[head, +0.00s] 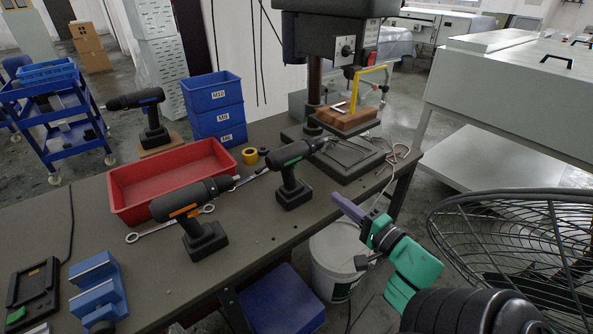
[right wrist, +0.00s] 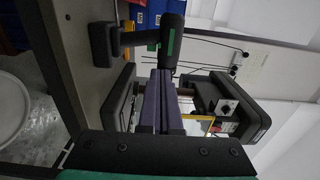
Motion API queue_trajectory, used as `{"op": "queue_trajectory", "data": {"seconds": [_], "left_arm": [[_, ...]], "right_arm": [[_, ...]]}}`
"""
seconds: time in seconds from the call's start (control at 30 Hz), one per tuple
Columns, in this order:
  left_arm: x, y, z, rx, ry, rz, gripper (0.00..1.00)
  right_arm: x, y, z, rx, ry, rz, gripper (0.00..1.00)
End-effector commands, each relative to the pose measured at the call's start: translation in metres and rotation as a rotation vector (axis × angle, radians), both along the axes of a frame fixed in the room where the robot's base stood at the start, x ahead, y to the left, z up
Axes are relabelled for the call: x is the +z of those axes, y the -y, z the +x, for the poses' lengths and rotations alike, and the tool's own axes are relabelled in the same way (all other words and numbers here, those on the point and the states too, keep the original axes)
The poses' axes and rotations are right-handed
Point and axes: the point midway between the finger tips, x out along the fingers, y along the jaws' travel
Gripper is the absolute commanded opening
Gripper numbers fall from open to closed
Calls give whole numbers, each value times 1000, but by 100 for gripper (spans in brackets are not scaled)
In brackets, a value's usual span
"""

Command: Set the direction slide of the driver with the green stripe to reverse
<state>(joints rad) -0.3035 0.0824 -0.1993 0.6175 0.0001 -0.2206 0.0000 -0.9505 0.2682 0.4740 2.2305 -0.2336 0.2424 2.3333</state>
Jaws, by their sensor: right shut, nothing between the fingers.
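The driver with the green stripe (head: 292,165) stands upright on its battery base on the workbench, its chuck pointing right toward the drill press. Its green stripe runs along the motor housing. In the right wrist view the same driver (right wrist: 172,30) lies sideways in the picture, just beyond my fingertips. Its direction slide is too small to make out. My right gripper (head: 338,201) is shut and empty, off the front edge of the bench, right of and below the driver in the head view. It also shows in the right wrist view (right wrist: 160,74). My left gripper is not in view.
An orange-striped driver (head: 190,213) and a blue-striped driver (head: 150,112) also stand here. A red tray (head: 125,205), blue bins (head: 216,110), a blue vise (head: 97,290) and a drill press (head: 345,45) surround them. A caged fan (head: 520,235) and a white bucket (head: 338,262) stand near my right arm.

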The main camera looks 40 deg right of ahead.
Motion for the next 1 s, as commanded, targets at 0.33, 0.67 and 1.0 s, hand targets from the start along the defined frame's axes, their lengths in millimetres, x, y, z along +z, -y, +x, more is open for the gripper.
{"op": "queue_trajectory", "data": {"seconds": [0.33, 0.67, 1.0], "left_arm": [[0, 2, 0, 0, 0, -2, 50], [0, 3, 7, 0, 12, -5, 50], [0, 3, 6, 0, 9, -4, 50]], "right_arm": [[1, 1, 31, 1, 4, -3, 0], [1, 3, 104, -1, 3, -4, 0], [0, 3, 141, -1, 0, -1, 0]]}}
